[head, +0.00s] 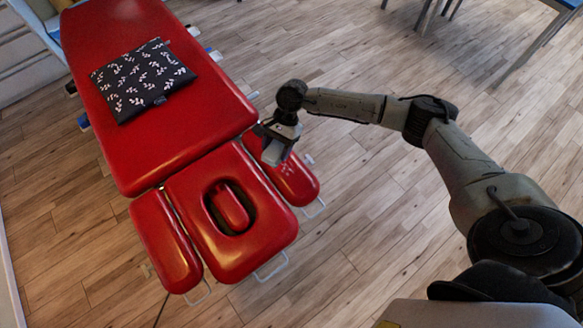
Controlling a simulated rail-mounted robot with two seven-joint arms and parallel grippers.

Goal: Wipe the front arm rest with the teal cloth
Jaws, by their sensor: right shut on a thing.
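A red treatment table has two padded arm rests beside its face section. One arm rest (295,183) is on the right in the head view, the other (165,242) on the left. I cannot tell for sure which one is the front arm rest. My right gripper (276,148) is over the upper end of the right-hand arm rest. It is shut on a small pale blue-grey thing that looks like the teal cloth (271,155). The cloth is at or just above the red pad; contact is unclear. Small pale marks show on the pad beside it. My left gripper is out of view.
The face section (262,240) with its oval hole lies between the arm rests. A black patterned cushion (142,80) lies on the main table pad (185,125). Thin metal handles stick out at the pad ends. The wooden floor (350,230) to the right is clear.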

